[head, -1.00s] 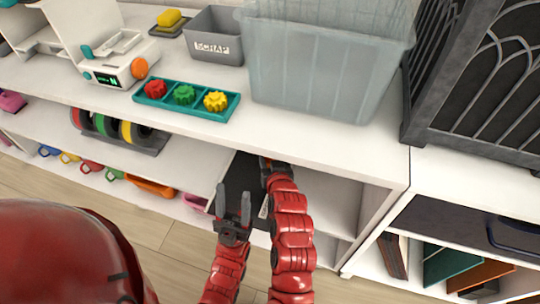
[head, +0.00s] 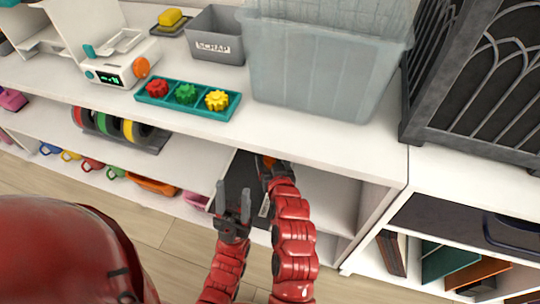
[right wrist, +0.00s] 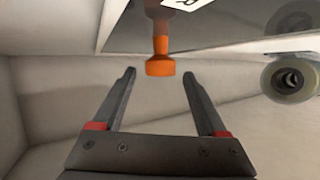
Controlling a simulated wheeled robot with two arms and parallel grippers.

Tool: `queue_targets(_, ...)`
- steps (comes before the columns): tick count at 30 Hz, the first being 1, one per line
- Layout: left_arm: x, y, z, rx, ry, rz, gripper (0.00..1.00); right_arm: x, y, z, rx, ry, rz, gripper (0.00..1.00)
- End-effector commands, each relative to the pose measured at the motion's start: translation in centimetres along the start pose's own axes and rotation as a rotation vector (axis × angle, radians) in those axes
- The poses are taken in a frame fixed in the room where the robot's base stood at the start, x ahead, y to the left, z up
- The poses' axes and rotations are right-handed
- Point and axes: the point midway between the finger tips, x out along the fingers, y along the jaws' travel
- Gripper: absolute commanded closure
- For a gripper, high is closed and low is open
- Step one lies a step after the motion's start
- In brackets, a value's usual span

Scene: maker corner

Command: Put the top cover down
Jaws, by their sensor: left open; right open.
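A dark flat panel (head: 242,172) with a white label stands tilted in the open compartment under the counter; it may be the top cover, but I cannot tell for sure. In the right wrist view its grey underside (right wrist: 235,30) carries an orange knob (right wrist: 160,66). My right gripper (right wrist: 158,80) is open, and the knob sits just beyond and between its fingertips, with no visible grip on it. In the head view my right gripper (head: 268,168) reaches into the compartment, partly hidden by its arm. My left gripper (head: 234,198) is open and empty in front of the panel.
A round roller-like part (right wrist: 290,80) is right of the orange knob. Compartment walls are close around my right gripper.

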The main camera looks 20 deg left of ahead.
Motion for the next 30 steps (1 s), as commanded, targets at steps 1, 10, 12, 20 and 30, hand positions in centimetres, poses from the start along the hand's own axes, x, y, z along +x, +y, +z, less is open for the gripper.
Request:
queue_targets(1,0.6,0.0,-0.1,0.000,0.000,0.000,0.50,-1.2,0.0,-0.2,0.000,0.001,0.000,0.25)
queue_targets(10,2.3,-0.1,-0.4,0.000,0.000,0.000,0.50,-7.2,-0.1,-0.2,-0.001,-0.001,-0.002,0.25)
queue_targets(12,2.5,-0.1,-0.4,0.000,0.000,0.000,0.50,-8.3,-0.1,0.0,-0.002,-0.004,-0.002,0.25)
queue_targets(20,2.8,-0.1,-0.5,0.000,0.000,0.000,0.50,-9.7,0.1,-0.1,0.001,0.000,0.000,0.25)
queue_targets(30,2.8,-0.1,-0.5,0.000,0.000,0.000,0.50,-9.7,0.1,0.0,0.000,0.000,0.001,0.25)
